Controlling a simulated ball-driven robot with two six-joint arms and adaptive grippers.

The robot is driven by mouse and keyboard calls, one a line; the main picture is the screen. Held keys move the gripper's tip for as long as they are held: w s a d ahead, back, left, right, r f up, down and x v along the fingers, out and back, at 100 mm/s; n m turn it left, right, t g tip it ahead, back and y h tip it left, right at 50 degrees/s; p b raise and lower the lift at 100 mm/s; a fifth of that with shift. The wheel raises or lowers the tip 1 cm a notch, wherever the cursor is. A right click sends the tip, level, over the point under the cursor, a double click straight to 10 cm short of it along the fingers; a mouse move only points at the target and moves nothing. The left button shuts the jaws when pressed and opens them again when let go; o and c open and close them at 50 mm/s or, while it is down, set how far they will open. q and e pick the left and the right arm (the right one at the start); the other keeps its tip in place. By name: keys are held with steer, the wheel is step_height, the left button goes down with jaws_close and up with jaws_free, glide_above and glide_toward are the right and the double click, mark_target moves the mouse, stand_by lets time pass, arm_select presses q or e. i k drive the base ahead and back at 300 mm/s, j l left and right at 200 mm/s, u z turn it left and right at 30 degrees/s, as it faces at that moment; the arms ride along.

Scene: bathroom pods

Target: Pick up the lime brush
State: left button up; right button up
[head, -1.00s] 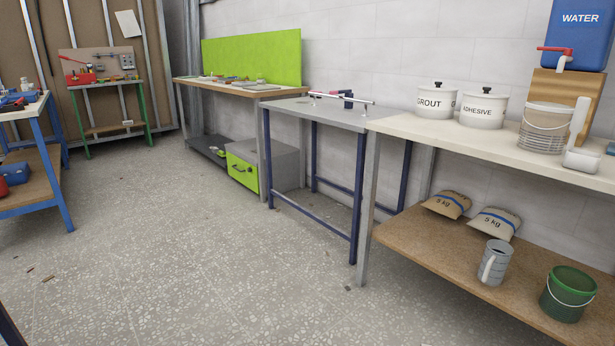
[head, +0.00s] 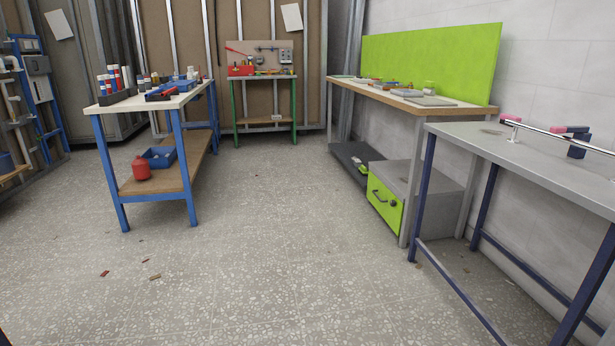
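I cannot make out the lime brush for certain. A small item with some lime or green on it (head: 362,167) lies on the dark lower shelf (head: 345,155) of the wood-topped bench, too small to identify. Several small items lie on that bench's top (head: 372,88), also too small to tell apart. Neither of my grippers is in view.
A lime panel (head: 430,62) stands behind the wood-topped bench, with a lime-fronted grey box (head: 385,205) below. A grey table (head: 540,165) is at right, a blue-legged table (head: 172,125) at left, a green-legged bench (head: 264,100) at back. Open floor lies between; small scraps (head: 155,277) lie there.

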mark_target(363, 170)
steer(key=i+u, duration=0.4)
steer(key=i, duration=2)
steer(key=i+z, duration=0.1)
steer(key=i, duration=0.75)
steer(key=i+z, duration=0.15)
steer(key=i, duration=0.7)
steer(key=i+j+z, duration=0.1)
steer(key=i, duration=0.75)
steer(key=i+z, duration=0.2)
steer(key=i, duration=0.3)
steer(key=i+z, duration=0.2)
steer(key=i, duration=0.35)
steer(key=i+j+z, duration=0.2)
steer(key=i, duration=0.3)
steer(key=i+j+z, duration=0.2)
steer(key=i, duration=0.3)
